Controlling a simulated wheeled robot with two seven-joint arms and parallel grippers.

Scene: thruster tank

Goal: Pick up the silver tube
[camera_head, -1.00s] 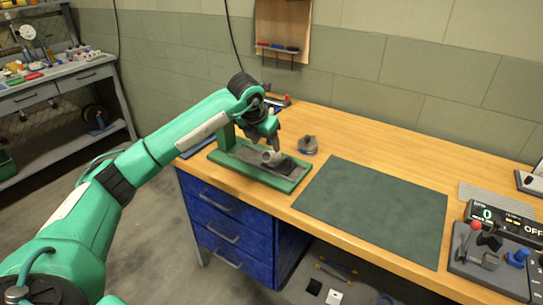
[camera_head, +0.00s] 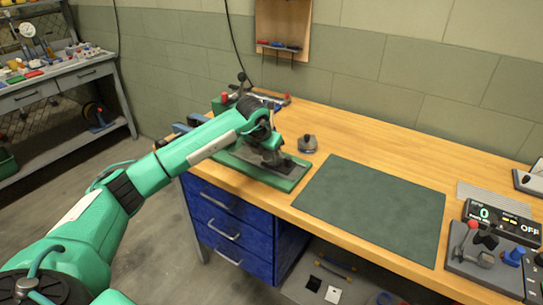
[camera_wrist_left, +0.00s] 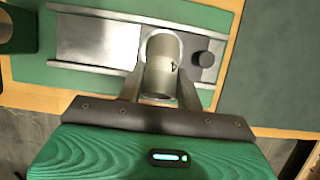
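The silver tube (camera_wrist_left: 161,65) stands on a grey metal channel (camera_wrist_left: 95,42) set on a green base (camera_head: 285,183). In the left wrist view it lies between the two fingers of my left gripper (camera_wrist_left: 161,88), one finger on each side. The fingers look very near the tube's walls; I cannot tell whether they touch it. In the head view my left gripper (camera_head: 270,160) is low over the fixture and hides most of the tube. A small dark round knob (camera_wrist_left: 204,60) sits on the channel to the right of the tube. My right gripper is not in view.
A grey round part (camera_head: 307,145) stands on the wooden bench right of the fixture. A dark green mat (camera_head: 372,208) lies bare further right. A control box (camera_head: 485,255) with a display is at the right end. Blue drawers (camera_head: 228,228) are below the bench.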

